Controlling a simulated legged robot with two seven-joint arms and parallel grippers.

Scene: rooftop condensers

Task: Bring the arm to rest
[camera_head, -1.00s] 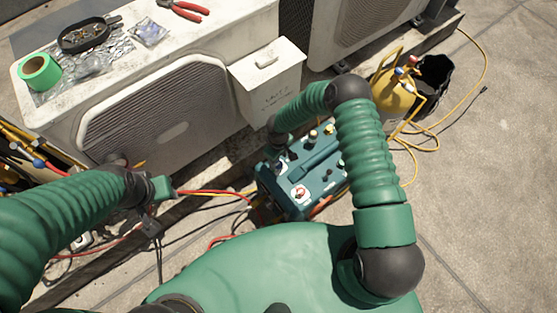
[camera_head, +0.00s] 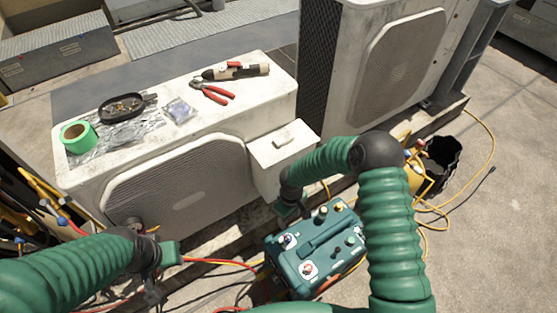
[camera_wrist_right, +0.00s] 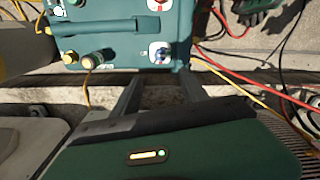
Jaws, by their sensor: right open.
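My right arm bends across the middle of the head view. My right gripper (camera_head: 290,210) points down beside the teal machine (camera_head: 318,250), near the condenser's base, and looks small there. In the right wrist view the right gripper (camera_wrist_right: 160,92) has two dark fingers spread apart with nothing between them. The teal machine (camera_wrist_right: 105,35) lies just beyond the fingertips in that view. My left arm comes in from the left of the head view. My left gripper (camera_head: 152,288) hangs low in front of the condenser, dark and partly unclear, so its jaws cannot be made out.
The white condenser (camera_head: 205,180) bears green tape (camera_head: 76,137), a black tray (camera_head: 122,108), red pliers (camera_head: 212,92) and a torch-like tool (camera_head: 236,71). Red and yellow hoses (camera_head: 215,262) run near the left gripper. A yellow cylinder and black bucket (camera_head: 440,165) stand at right. Open concrete lies beyond.

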